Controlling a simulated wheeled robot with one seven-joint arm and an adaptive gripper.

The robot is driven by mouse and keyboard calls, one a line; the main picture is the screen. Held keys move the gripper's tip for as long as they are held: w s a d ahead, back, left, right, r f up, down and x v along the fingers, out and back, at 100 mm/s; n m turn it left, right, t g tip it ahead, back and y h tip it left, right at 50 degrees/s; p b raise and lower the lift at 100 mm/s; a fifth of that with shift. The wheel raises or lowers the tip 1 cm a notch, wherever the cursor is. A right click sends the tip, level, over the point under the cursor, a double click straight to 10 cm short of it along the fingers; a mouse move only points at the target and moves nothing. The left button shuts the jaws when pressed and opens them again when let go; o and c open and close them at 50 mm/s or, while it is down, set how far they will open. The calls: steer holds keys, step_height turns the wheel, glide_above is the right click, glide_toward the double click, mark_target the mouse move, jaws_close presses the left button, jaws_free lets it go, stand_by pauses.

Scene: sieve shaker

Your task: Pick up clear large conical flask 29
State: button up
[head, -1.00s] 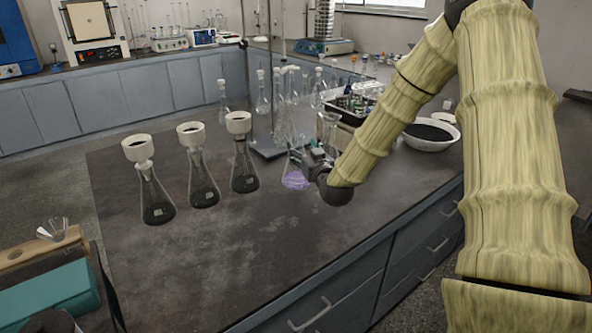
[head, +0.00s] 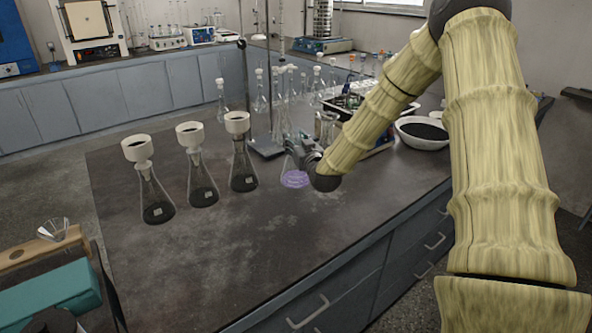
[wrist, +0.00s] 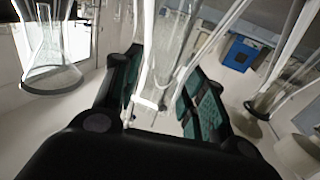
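Clear glass conical flasks stand on the dark bench; no number 29 can be read on any. In the head view, my gripper (head: 302,148) is low over the bench, at the upper part of a conical flask with purple liquid (head: 295,179), partly hidden behind it. In the wrist view, my gripper (wrist: 165,100) has its two green-padded fingers apart, with clear glassware (wrist: 172,60) showing between them. I cannot tell whether the pads touch it, or whether it is the task's flask. Another clear conical flask (wrist: 50,68) is at the left of the wrist view.
Filter flasks with white funnels and dark contents (head: 203,180) stand left on the bench. A stand base (head: 266,148), several clear glass vessels (head: 262,100) and a white bowl of dark material (head: 422,133) are close by. The front of the bench is clear.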

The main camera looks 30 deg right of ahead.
jaws_close()
steer(key=shift+r, duration=0.1)
steer(key=shift+r, duration=1.55)
steer(key=shift+s+a+r, duration=0.15)
steer(key=shift+s, duration=0.1)
steer(key=shift+s+a+r+b, duration=0.45)
steer(key=shift+s+a, duration=1.2)
steer(key=shift+s, duration=1.7)
steer(key=shift+s+a+r+b, duration=0.35)
steer(key=shift+s+a, duration=1.3)
steer(key=shift+s, duration=1.65)
steer(key=shift+s+a+r+p, duration=0.1)
steer(key=shift+s+r+p, duration=0.05)
steer(key=shift+r+p, duration=0.9)
steer(key=shift+s+a+r+p, duration=0.15)
steer(key=shift+r+p, duration=0.5)
steer(key=shift+r, duration=0.75)
steer(key=shift+d, duration=0.15)
